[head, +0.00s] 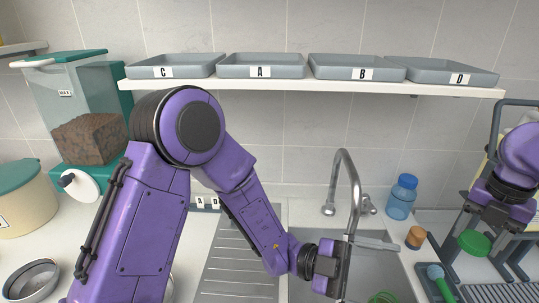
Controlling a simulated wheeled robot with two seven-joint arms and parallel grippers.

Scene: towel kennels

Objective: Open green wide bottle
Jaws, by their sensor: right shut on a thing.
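A green round lid or cap (475,243) shows at the right, by the fingers of my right gripper (486,216), which is shut on it. I cannot make out a bottle body under it. Another green round thing (383,298) shows at the bottom edge, in the sink, mostly cut off; I cannot tell what it is. My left gripper (328,270) hangs over the sink in front of the faucet, apart from the lid. Its fingertips are not clear enough to tell open from shut.
The sink (300,240) has a tall faucet (352,190). A shelf with grey trays (262,66) runs above. A food bin (85,115) stands left.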

